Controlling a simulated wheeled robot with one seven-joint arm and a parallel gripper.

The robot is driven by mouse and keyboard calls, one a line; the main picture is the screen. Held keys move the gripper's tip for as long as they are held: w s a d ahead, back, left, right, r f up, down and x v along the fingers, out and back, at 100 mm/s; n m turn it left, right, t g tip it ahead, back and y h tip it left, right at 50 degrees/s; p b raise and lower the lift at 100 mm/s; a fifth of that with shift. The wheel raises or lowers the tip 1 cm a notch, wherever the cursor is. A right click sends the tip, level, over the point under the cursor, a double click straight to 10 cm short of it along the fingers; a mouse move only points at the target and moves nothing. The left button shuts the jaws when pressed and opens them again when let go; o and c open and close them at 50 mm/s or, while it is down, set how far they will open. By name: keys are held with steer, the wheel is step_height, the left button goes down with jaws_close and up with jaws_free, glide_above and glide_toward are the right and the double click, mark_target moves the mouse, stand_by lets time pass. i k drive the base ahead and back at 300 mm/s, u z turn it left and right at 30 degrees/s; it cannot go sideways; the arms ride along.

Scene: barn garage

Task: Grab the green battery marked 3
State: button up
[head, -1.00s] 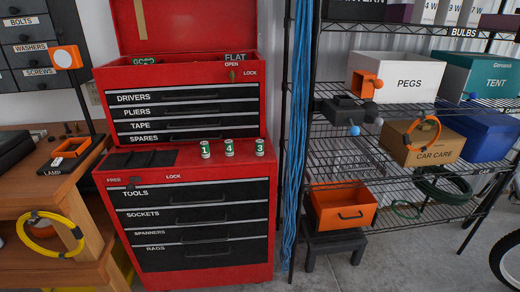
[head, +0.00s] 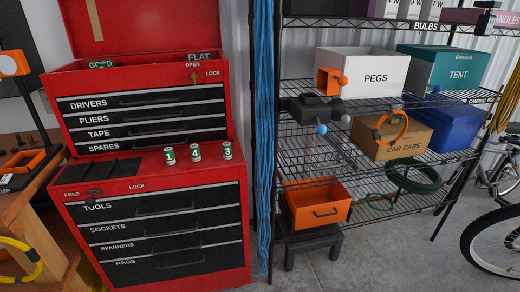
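The green battery marked 3 (head: 227,150) stands upright on the ledge of the red tool chest (head: 60,207), above the drawer labelled TOOLS. It is the rightmost of three green and white batteries in a row. The battery marked 4 (head: 195,152) stands to its left, and the battery marked 1 (head: 169,155) is at the left end. They stand apart from each other. My gripper is not in view.
A wire shelf (head: 345,150) stands right of the chest, with a PEGS box (head: 365,75) and a CAR CARE box (head: 405,140). Blue cords (head: 264,130) hang between chest and shelf. A bicycle (head: 490,240) is at the right. Bare floor shows in front of the shelf.

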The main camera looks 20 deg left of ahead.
mark_target(226, 146)
steer(key=z, duration=2.25)
steer(key=k, duration=1.9)
steer(key=u, duration=1.6)
steer(key=i, duration=0.95)
